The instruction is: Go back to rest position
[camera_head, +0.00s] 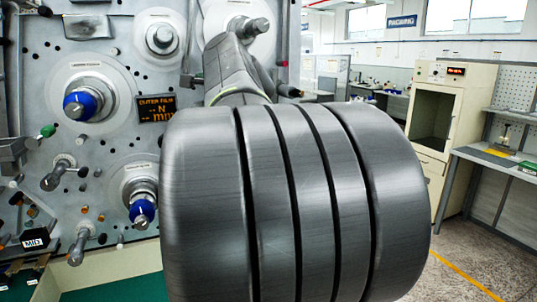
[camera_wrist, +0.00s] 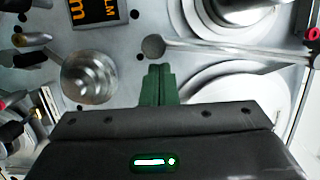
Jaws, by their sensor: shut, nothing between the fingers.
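In the wrist view my gripper (camera_wrist: 160,74) shows its two green fingers together, with nothing between them. The fingers point toward the grey face of the winding machine; whether they touch it I cannot tell. A metal spindle (camera_wrist: 89,76) stands left of the fingers, and a long metal rod (camera_wrist: 235,52) runs to the right from just above them. In the head view the winding machine panel (camera_head: 118,22) fills the left side. It carries spindles with blue rings (camera_head: 82,104) and (camera_head: 143,211). My own arm covers the middle, and my gripper is hidden there.
An orange-lettered display (camera_head: 158,108) sits on the panel. Small posts and a green-tipped knob (camera_head: 47,131) stick out at left. A beige cabinet (camera_head: 451,110) and a grey workbench (camera_head: 500,165) stand at right. Speckled floor (camera_head: 465,262) shows clear at lower right.

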